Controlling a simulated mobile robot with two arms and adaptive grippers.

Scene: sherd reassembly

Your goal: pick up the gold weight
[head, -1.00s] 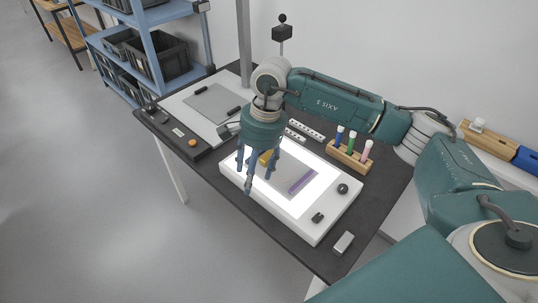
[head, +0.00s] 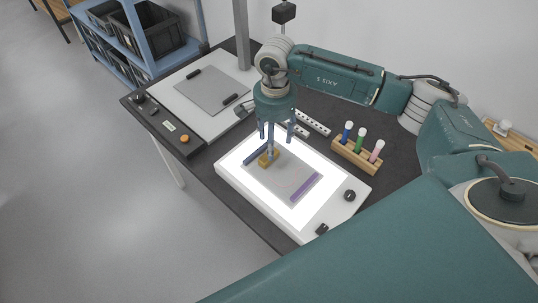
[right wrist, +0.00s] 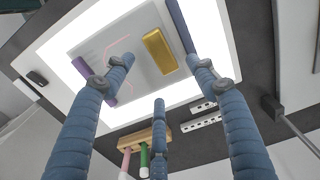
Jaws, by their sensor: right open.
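The gold weight (head: 264,161) is a small gold block lying on a grey sheet (head: 284,181) on the lit white panel. It also shows in the right wrist view (right wrist: 159,52), whole and uncovered. My right gripper (head: 272,143) has three blue fingers pointing down, spread open and empty, over the weight's end of the panel. My left gripper is not in view.
A wooden rack (head: 357,156) with coloured tubes stands behind the panel. White perforated strips (head: 313,122) lie near it. A black knob (head: 349,196) is on the panel.

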